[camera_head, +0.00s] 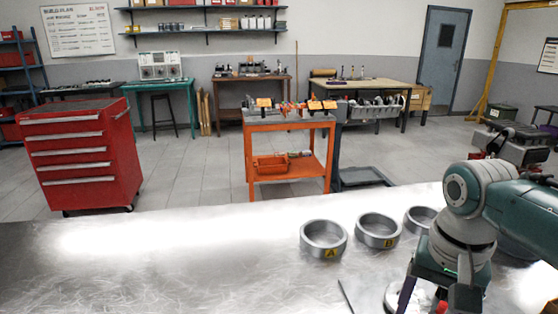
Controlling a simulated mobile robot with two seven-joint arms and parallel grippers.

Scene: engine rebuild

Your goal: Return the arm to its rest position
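My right arm (485,205) comes in from the right edge, a teal and grey arm bent down over the metal bench (180,265). Its gripper (436,296) is at the lower right, pointing down, with its tips close to or past the bottom edge. Two dark fingers show apart, with a white round part (392,297) partly hidden behind them. I cannot tell whether they hold anything. My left gripper is not in view.
Metal rings, one marked A (324,239), one marked B (379,230) and a third (420,218), stand beside the arm. A thin dark rod (345,297) lies in front. The bench's left half is clear. A red tool chest (82,155) and orange cart (288,155) stand beyond.

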